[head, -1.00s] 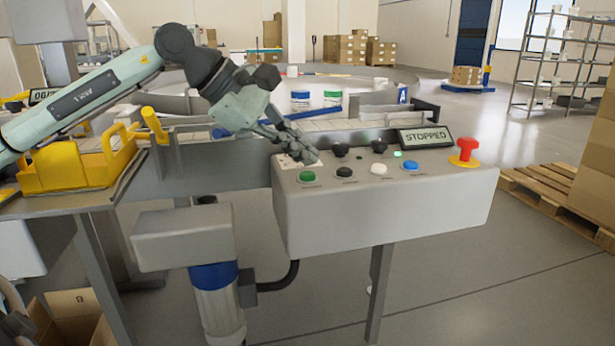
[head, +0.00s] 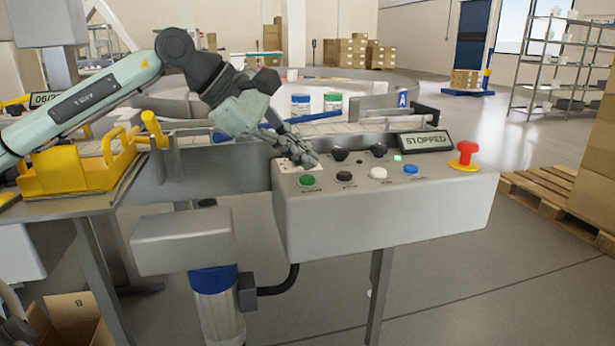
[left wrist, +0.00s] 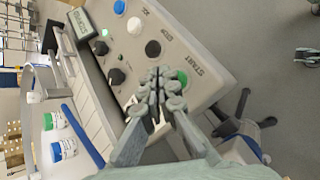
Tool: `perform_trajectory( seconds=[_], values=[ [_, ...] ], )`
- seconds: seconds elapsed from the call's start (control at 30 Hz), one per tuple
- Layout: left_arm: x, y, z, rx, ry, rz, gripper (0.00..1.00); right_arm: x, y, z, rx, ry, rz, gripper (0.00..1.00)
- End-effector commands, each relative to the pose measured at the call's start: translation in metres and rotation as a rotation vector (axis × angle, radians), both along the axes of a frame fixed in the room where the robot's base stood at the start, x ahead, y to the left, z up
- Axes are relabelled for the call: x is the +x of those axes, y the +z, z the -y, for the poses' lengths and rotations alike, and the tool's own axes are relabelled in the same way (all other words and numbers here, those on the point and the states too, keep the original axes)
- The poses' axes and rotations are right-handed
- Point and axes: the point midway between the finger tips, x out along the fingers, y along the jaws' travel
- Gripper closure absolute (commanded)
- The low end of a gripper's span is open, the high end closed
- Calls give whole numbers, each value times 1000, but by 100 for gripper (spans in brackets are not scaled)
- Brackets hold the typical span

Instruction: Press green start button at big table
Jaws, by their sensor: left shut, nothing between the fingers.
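The green start button (head: 307,181) is at the left end of the grey control panel (head: 380,215), in the head view. In the left wrist view the green button (left wrist: 182,78) sits beside the word START, just past my fingertips. My left gripper (head: 312,161) is shut and empty. Its fingertips are just above and behind the button in the head view; I cannot tell whether they touch it. It also shows in the left wrist view (left wrist: 160,88). The display (head: 425,141) reads STOPPED.
Black (head: 344,176), white (head: 378,173) and blue (head: 411,170) buttons sit to the right of the green one. Black knobs stand behind them. A red emergency stop (head: 466,155) is at the panel's right end. A yellow device (head: 75,165) is at the left.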

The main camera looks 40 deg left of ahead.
Motion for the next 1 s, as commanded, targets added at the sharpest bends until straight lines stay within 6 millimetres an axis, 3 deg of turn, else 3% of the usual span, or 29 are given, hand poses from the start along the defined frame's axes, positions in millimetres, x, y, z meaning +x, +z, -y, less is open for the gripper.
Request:
perform_trajectory(
  seconds=[1.0],
  values=[
    [0,-9,0,0,0,0,100,0,-10,0,0,-1,0,60]
  ],
)
